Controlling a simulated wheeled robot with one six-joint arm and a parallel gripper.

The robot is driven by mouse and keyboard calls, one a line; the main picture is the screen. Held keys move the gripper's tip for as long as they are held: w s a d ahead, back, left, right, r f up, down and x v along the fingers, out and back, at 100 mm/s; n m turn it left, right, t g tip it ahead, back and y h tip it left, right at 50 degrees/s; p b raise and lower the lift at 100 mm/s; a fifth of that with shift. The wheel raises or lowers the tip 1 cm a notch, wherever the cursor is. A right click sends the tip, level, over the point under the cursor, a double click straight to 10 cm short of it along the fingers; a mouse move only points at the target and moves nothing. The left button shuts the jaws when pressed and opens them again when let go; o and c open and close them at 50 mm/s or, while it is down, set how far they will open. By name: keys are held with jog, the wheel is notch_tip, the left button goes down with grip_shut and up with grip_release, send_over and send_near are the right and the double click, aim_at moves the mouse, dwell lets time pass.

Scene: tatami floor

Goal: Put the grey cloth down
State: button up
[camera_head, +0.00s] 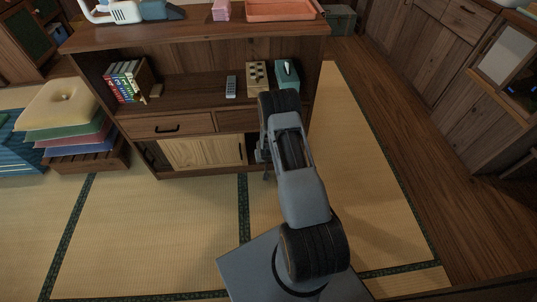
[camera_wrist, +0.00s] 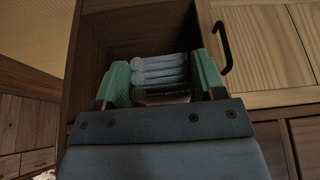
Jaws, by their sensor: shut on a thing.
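The grey cloth (camera_wrist: 160,72) is a folded, ribbed-looking bundle in the wrist view. It sits between the two green fingertips of my gripper (camera_wrist: 163,82), which is shut on it. Behind the cloth in that view is a dark open compartment (camera_wrist: 130,38) of the wooden cabinet. I cannot tell whether the cloth touches anything in there. In the head view the cloth is hidden and my gripper is mostly covered by my arm, low in front of the cabinet (camera_head: 190,42).
A light wood door (camera_head: 205,152) with a black handle (camera_wrist: 222,48) stands beside the compartment. The shelf above holds books (camera_head: 125,82), a remote (camera_head: 231,87) and a teal box (camera_head: 286,73). Stacked cushions (camera_head: 68,115) stand left. Tatami in front is clear.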

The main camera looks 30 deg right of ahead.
jog(key=w+d+f, duration=0.2)
jog(key=d+f, duration=0.8)
jog(key=shift+w+d+m, duration=0.15)
jog(key=shift+w+m, duration=0.1)
jog(key=shift+m, duration=0.15)
